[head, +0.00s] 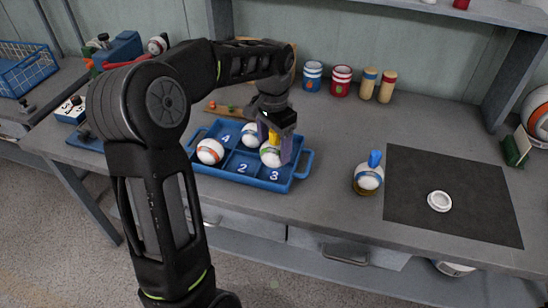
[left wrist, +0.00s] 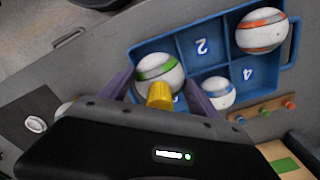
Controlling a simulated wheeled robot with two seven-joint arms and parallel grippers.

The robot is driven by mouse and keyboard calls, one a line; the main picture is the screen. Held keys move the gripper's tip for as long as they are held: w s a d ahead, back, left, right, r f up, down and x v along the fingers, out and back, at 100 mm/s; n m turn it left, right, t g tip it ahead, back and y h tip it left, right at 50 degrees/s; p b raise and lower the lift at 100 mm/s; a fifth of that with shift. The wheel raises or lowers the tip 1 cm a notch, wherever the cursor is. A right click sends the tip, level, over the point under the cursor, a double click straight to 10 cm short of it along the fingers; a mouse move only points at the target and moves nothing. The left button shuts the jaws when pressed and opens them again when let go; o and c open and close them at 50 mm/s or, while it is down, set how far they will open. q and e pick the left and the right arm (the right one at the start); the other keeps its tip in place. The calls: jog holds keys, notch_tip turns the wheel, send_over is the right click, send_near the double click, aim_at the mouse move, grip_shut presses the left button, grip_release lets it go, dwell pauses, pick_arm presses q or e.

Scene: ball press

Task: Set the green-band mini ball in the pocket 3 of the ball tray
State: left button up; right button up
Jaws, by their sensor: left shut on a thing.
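The green-band mini ball (head: 270,156), white with a green stripe, is between the purple fingers of my left gripper (head: 274,148). It also shows in the left wrist view (left wrist: 160,73). My left gripper is shut on it, at the right end of the blue ball tray (head: 233,178). The ball is at pocket 3, whose numeral (head: 274,175) shows just in front of it; I cannot tell whether it touches the pocket floor. A yellow piece (left wrist: 160,95) shows against the ball. My right gripper is not in view.
An orange-band ball (head: 210,151) and a blue-band ball (left wrist: 218,92) sit in other tray pockets. Pockets 2 (head: 243,167) and 4 (head: 227,136) show bare numerals.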

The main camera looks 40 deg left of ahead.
aim_at(274, 158)
pick_arm(q)
jog(key=shift+f, duration=2.45)
jog(key=shift+f, duration=0.2)
jog(key=o, duration=1.4)
notch_tip(274, 158, up, 12)
jog(key=shift+r, duration=0.2)
